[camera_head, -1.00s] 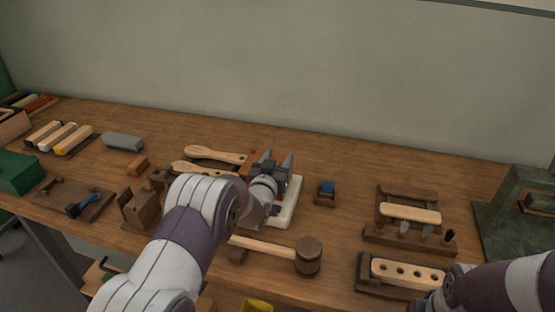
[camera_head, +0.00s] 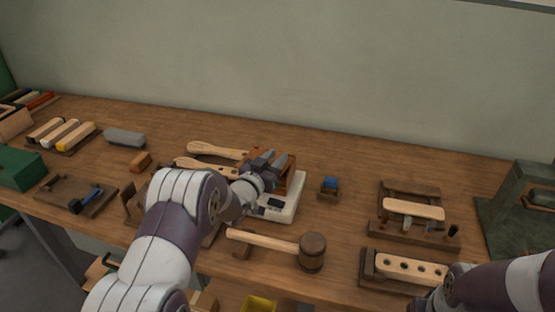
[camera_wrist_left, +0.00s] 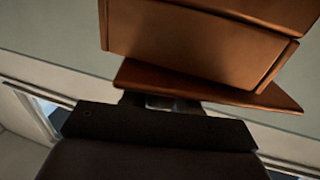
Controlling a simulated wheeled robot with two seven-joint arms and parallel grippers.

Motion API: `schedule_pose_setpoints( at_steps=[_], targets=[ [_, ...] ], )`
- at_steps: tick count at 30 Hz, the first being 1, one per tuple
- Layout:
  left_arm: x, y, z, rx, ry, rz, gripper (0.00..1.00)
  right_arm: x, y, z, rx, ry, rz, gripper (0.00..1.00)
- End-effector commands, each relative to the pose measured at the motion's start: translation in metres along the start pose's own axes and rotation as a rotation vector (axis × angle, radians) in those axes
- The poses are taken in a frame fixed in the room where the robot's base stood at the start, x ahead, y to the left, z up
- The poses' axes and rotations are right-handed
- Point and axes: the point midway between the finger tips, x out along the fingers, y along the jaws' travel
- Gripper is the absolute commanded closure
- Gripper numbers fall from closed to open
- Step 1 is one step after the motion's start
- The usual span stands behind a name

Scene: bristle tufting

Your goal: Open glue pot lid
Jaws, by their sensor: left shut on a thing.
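The glue pot (camera_head: 287,182) is copper-brown and squarish, on a white base (camera_head: 289,210) with a dark panel at its front. My left gripper (camera_head: 270,160) is over the pot, its grey fingers slanting up and to the right, and hides part of it. In the left wrist view, a flat copper-brown plate (camera_wrist_left: 205,84), apparently the lid, sits at the dark gripper, and a boxy brown body (camera_wrist_left: 190,45) shows above it. The gripper is shut on this piece. Whether the lid is clear of the pot cannot be told. My right forearm shows at lower right; its gripper is out of view.
A wooden mallet (camera_head: 312,252) lies in front of the white base. Two wooden brush handles (camera_head: 215,150) lie behind and left. A small blue-topped block (camera_head: 329,187) stands to the right. Wooden racks (camera_head: 412,209) fill the right side. Bare tabletop lies behind the base.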

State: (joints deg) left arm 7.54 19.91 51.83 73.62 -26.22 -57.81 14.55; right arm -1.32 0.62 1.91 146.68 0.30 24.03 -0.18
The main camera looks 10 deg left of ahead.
Motion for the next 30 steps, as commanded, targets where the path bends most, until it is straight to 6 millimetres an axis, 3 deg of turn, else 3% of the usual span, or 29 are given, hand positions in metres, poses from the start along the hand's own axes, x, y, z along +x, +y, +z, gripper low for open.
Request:
schedule_pose_setpoints(
  at_steps=[2,18,30],
  targets=[
    [-0.003,-0.008,-0.011,0.006,0.021,0.058,1.00,-0.001,0.000,0.000,0.000,0.000,0.000,0.57],
    [-0.036,-0.044,-0.007,0.010,0.015,0.545,1.00,-0.007,0.000,-0.001,0.000,0.000,0.000,0.57],
    [-0.044,-0.062,-0.008,0.011,0.016,0.756,1.00,0.003,0.000,0.000,0.000,0.000,0.000,0.57]
  ],
)
